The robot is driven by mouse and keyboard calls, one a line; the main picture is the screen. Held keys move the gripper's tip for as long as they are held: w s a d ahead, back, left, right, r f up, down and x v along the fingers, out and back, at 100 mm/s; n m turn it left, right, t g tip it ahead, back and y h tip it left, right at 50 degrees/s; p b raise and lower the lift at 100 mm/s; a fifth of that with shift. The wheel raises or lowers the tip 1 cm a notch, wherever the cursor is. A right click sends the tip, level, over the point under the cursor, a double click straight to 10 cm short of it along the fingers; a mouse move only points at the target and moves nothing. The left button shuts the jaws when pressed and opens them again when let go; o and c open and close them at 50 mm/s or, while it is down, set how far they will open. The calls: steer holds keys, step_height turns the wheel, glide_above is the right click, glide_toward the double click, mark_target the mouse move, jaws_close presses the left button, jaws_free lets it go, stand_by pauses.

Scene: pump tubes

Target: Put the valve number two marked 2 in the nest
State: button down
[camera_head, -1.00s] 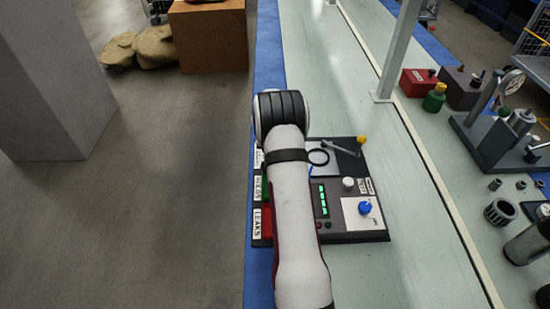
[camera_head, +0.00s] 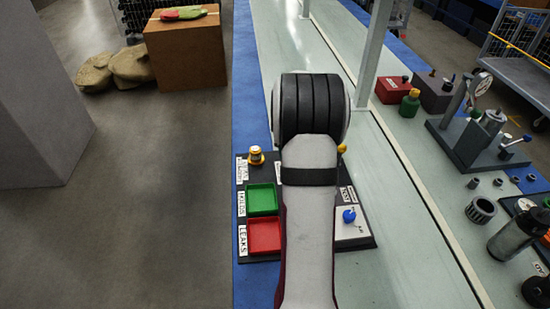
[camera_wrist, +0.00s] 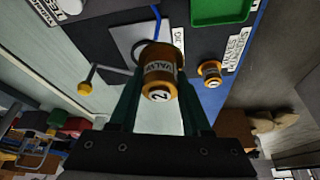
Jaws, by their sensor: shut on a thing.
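My gripper (camera_wrist: 161,84) is shut on a brass-coloured valve (camera_wrist: 159,70) with a grey band reading VALVE and a white end marked 2. In the wrist view, the valve sits between both fingers, in front of a pale plate (camera_wrist: 122,42) with a dark ring and a blue line, which may be the nest. The valve partly covers this plate, and I cannot tell whether they touch. In the head view, my arm hides the gripper, the held valve and the plate. A second, smaller-looking brass valve (camera_wrist: 211,73) stands by a label; it also shows in the head view (camera_head: 256,156).
The dark panel holds a green tray (camera_head: 262,199), a red tray (camera_head: 264,236) and a blue knob (camera_head: 349,216). A yellow-knobbed lever (camera_wrist: 86,87) stands beside the plate. A grey post (camera_head: 374,60) rises behind. The pale bench right of the panel is clear.

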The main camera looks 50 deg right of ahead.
steer(key=s+d+r, duration=0.1)
steer(key=s+d, duration=0.7)
steer(key=s, duration=0.1)
steer(key=w+f, duration=0.2)
steer(key=w, duration=0.1)
steer(key=w+f, duration=0.2)
steer(key=w, duration=0.2)
steer(key=w+f, duration=0.2)
steer(key=w, duration=0.1)
steer(key=shift+w+a+f, duration=0.1)
steer(key=shift+w+f, duration=0.05)
steer(key=shift+w, duration=0.05)
steer(key=shift+w+f, duration=0.15)
steer(key=shift+f, duration=1.9)
steer(key=shift+f, duration=0.15)
steer(key=shift+c, duration=1.8)
jaws_free()
